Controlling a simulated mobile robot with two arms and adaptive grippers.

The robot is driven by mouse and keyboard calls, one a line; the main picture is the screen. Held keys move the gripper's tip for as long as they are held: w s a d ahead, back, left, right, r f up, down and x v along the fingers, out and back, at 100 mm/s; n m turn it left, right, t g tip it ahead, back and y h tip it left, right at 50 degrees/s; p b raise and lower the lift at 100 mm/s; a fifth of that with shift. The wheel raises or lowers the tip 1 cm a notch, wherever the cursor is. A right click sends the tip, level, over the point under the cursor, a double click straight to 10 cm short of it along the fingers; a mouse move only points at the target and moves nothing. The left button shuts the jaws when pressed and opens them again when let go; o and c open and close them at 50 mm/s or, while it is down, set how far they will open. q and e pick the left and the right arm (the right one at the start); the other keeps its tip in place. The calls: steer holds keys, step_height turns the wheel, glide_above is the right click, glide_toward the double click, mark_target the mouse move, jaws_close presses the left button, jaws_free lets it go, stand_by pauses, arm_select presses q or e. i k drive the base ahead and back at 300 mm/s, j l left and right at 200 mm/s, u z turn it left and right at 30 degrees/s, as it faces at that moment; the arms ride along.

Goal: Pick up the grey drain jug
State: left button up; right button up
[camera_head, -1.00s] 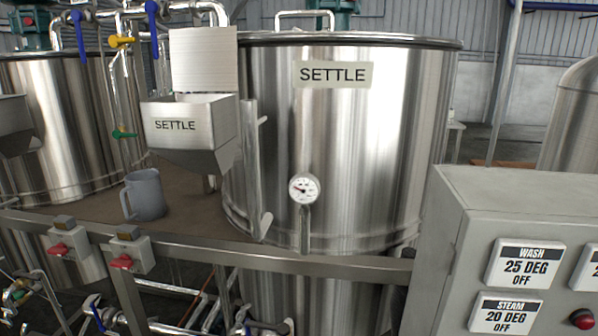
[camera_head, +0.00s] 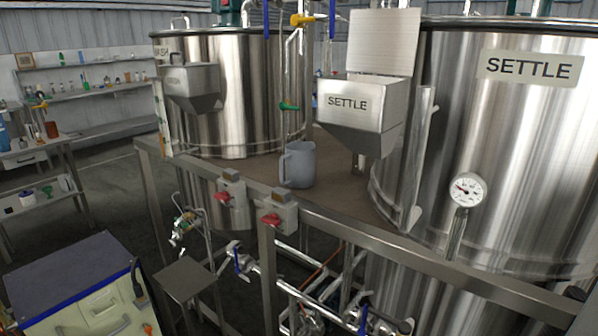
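The grey drain jug (camera_head: 301,165) stands upright on the brown deck between the two steel tanks, with its handle toward the left. It stands behind the deck's front rail, below and left of the SETTLE hopper (camera_head: 362,108). Neither of my grippers shows in the head view.
The SETTLE tank (camera_head: 520,150) fills the right side, with a dial gauge (camera_head: 467,189) on its front. Another tank (camera_head: 240,95) stands left of the jug. Red-handled switch boxes (camera_head: 279,214) sit on the front rail (camera_head: 400,239). A cabinet (camera_head: 75,285) stands at lower left; pipes run below the deck.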

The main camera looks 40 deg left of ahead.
mark_target(300, 156)
steer(key=j+u, duration=0.15)
steer(key=j, duration=0.8)
steer(key=i+j+u, duration=0.1)
steer(key=j, duration=0.85)
